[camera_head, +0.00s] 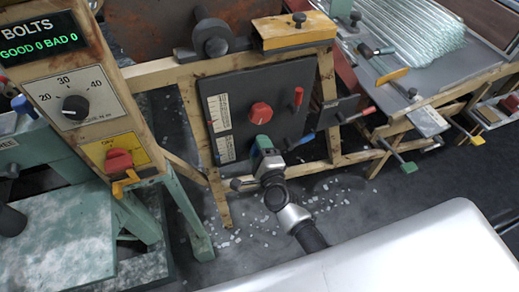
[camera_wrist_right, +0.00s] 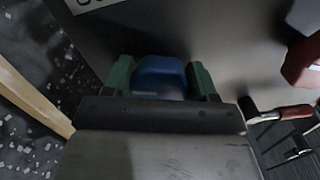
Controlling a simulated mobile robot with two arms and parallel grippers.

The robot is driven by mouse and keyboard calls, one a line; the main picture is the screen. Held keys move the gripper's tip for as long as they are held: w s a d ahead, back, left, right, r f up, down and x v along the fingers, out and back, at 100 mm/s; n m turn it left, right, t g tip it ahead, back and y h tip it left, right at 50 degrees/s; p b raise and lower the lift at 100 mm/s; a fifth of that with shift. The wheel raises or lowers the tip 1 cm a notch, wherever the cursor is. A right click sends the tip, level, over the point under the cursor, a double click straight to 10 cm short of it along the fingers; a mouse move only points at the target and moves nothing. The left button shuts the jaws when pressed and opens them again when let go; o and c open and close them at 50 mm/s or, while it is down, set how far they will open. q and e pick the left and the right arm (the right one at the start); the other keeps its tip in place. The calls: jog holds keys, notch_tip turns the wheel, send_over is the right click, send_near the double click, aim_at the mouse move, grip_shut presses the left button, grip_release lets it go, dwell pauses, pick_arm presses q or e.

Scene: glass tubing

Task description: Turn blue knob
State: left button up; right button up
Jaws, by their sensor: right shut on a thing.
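The blue knob (camera_wrist_right: 160,76) sits between the two green fingers of my right gripper in the right wrist view, against a dark grey panel (camera_wrist_right: 215,35). The fingers press its left and right sides. In the head view my right gripper (camera_head: 264,149) is at the lower middle of the same panel (camera_head: 225,92), and it mostly hides the blue knob there. My left gripper is not in view.
A red knob (camera_head: 261,113) is just above my right gripper on the panel. A red-handled lever (camera_head: 297,97) and a blue-handled lever (camera_head: 300,140) are to the right. White debris litters the floor below. Glass tubes (camera_head: 410,35) lie at upper right.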

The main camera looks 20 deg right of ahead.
jog(key=shift+f, duration=0.1)
dwell(0.3)
jog(key=o, duration=0.9)
jog(key=shift+s, duration=0.15)
jog(key=s, duration=1)
jog(key=shift+s+d, duration=0.2)
jog(key=shift+s, duration=0.1)
